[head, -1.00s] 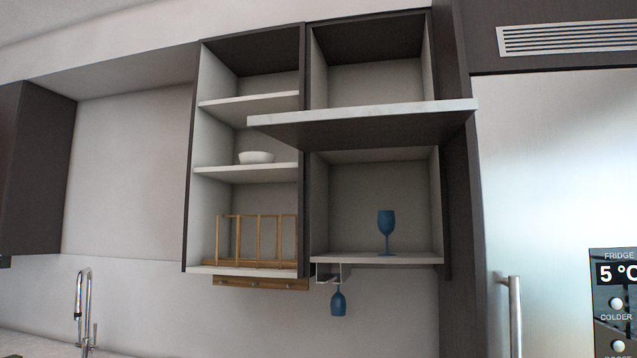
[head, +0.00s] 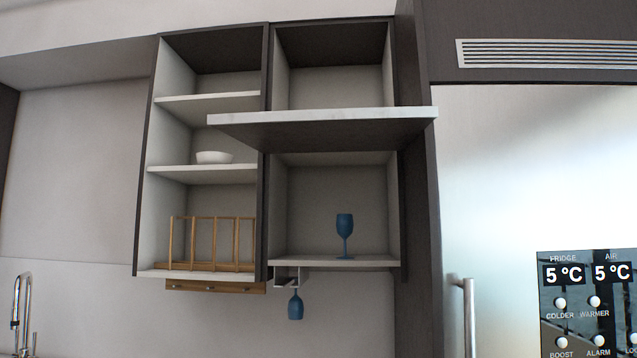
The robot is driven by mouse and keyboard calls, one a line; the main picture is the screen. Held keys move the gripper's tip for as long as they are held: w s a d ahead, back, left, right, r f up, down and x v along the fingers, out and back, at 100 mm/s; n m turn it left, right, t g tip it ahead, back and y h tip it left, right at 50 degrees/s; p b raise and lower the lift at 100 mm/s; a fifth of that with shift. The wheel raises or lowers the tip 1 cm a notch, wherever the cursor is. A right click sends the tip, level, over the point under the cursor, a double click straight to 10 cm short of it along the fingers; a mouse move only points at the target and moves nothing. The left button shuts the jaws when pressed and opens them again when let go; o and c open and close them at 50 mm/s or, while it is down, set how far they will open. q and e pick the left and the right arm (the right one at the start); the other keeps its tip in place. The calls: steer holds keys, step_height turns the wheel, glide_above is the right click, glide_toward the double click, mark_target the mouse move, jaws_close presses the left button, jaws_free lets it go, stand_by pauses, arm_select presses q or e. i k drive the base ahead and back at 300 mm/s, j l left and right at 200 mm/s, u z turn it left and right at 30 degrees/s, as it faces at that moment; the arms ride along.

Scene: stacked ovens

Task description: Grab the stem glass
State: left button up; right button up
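A blue stem glass (head: 344,226) stands upright on the bottom shelf of the right cabinet section. A second blue stem glass (head: 295,306) hangs upside down from a small holder (head: 287,275) under that section. Neither of my grippers shows in the head view.
A flap (head: 330,128) juts out above the standing glass. The left section holds a white bowl (head: 214,157) and a wooden rack (head: 212,243). A fridge (head: 490,200) with a vertical handle (head: 469,315) is at the right, a tap (head: 22,310) at the lower left. The front of the glass's compartment is open.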

mark_target(344, 223)
steer(key=i+l, duration=0.45)
steer(key=i+l+z, duration=0.15)
steer(key=i+l, duration=0.3)
steer(key=i, duration=0.15)
steer(key=i+l, duration=0.4)
steer(key=i, duration=0.15)
steer(key=k+j+u, duration=0.35)
steer(key=k+j, duration=0.15)
steer(key=k, duration=0.15)
steer(key=i+l+z, duration=0.35)
steer(key=i, duration=0.25)
